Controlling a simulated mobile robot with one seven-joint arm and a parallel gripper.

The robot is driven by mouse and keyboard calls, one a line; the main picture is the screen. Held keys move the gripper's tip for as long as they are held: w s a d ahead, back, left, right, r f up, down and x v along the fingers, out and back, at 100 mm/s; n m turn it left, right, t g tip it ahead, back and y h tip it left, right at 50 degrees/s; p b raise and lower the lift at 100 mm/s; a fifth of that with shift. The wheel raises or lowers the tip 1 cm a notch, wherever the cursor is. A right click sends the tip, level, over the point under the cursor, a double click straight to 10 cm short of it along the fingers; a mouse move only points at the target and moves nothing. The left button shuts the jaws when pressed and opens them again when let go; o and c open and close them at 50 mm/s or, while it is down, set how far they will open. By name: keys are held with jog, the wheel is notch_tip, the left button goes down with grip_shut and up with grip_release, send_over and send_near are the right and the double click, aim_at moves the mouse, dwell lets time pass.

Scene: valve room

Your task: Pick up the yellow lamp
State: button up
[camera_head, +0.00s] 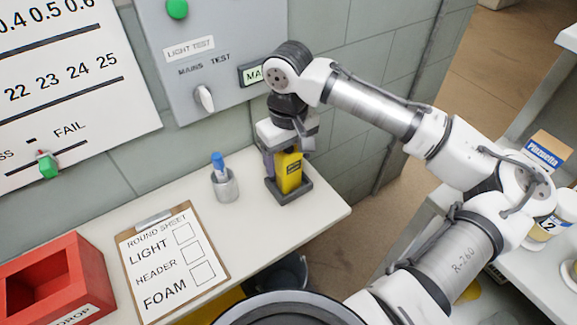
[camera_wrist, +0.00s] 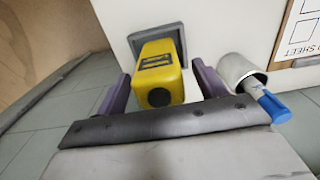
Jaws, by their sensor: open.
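The yellow lamp (camera_head: 292,172) stands upright on a dark square base at the right end of the white shelf, close to the wall. My gripper (camera_head: 282,155) is above and around its upper part, pointing down. In the wrist view the lamp (camera_wrist: 160,75) sits between the two purple fingers of my gripper (camera_wrist: 160,85). A gap shows on the right side, so the jaws are open. Whether the left finger touches the lamp I cannot tell. The lamp's back side is hidden.
A grey cup (camera_head: 225,186) with a blue marker (camera_head: 218,162) stands left of the lamp. A clipboard (camera_head: 172,262) and a red drop box (camera_head: 60,275) lie further left. A grey test panel (camera_head: 215,55) is on the wall behind. The shelf ends just right of the lamp.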

jog(key=shift+c, duration=0.3)
jog(key=c, duration=1.1)
